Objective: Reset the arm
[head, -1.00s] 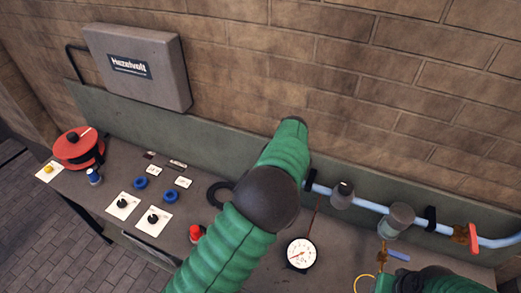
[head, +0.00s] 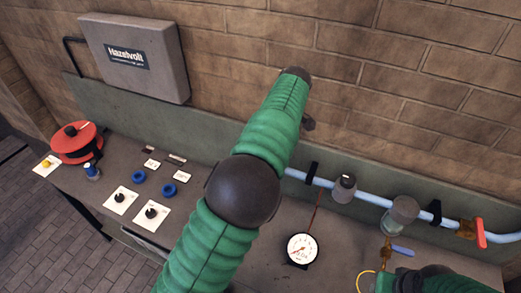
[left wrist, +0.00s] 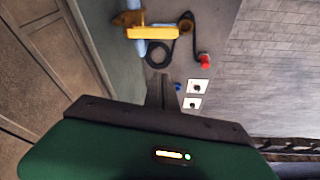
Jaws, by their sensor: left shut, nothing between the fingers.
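My left arm in its green sleeve rises from the bottom of the head view and bends up in front of the brick wall. Its gripper is mostly hidden behind the forearm there; a small dark part shows beside it. In the left wrist view the left gripper (left wrist: 161,92) is shut and empty, above the bench and apart from everything on it. Part of my right arm shows at the lower right of the head view; its gripper is out of sight.
The bench holds a red reel (head: 77,142), knobs, a gauge (head: 301,249) and a blue pipe (head: 379,200) with a red-handled valve (head: 480,233). A grey box (head: 134,57) hangs above. In the left wrist view, a yellow-handled valve (left wrist: 152,33) and a red button (left wrist: 205,62) show.

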